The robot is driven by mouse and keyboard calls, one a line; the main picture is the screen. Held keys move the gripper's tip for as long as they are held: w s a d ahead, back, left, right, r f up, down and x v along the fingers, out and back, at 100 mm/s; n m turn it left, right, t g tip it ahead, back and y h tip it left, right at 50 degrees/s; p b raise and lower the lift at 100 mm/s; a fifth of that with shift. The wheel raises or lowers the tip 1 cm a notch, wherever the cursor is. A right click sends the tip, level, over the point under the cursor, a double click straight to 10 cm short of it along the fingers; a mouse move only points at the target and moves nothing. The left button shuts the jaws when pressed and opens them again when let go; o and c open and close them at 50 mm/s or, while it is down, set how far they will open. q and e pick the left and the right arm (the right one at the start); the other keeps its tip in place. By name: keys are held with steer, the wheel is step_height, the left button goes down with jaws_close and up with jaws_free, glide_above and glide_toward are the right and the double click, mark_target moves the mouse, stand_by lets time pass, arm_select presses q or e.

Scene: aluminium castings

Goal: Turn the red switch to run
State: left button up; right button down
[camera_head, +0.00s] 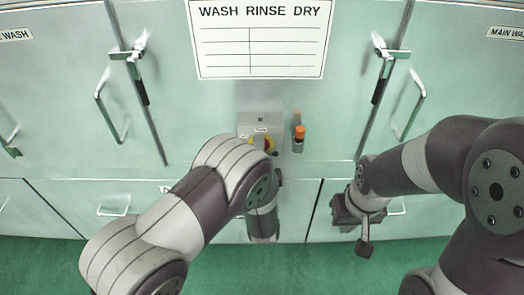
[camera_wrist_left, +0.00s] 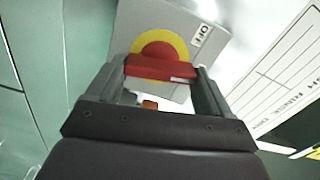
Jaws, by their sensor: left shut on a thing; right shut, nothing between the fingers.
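The red switch (camera_wrist_left: 160,68) is a red bar handle on a round yellow plate (camera_wrist_left: 160,45), on a grey box (camera_head: 260,121) fixed to the pale green cabinet front. An "OFF" label (camera_wrist_left: 202,35) shows beside the plate in the left wrist view. My left gripper (camera_wrist_left: 160,76) is shut on the red bar, one finger at each end. In the head view my left arm covers most of the switch and hides the left fingertips. My right gripper (camera_head: 364,240) is shut and empty, low at the right, in front of the cabinet. No "run" mark is readable.
An orange-capped fitting (camera_head: 300,132) sits just right of the grey box. A white "WASH RINSE DRY" board (camera_head: 260,38) hangs above. Metal door handles (camera_head: 110,105) (camera_head: 412,105) stick out on both sides. The green floor (camera_head: 330,270) shows below.

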arm_select(q)
steer(key=shift+d+r+m+p, duration=0.15)
steer(key=shift+m+p, duration=0.15)
steer(key=shift+m, duration=0.8)
steer(key=o, duration=0.9)
steer(key=shift+o, duration=0.2)
steer(key=shift+w, duration=0.1)
steer(key=shift+f, duration=0.2)
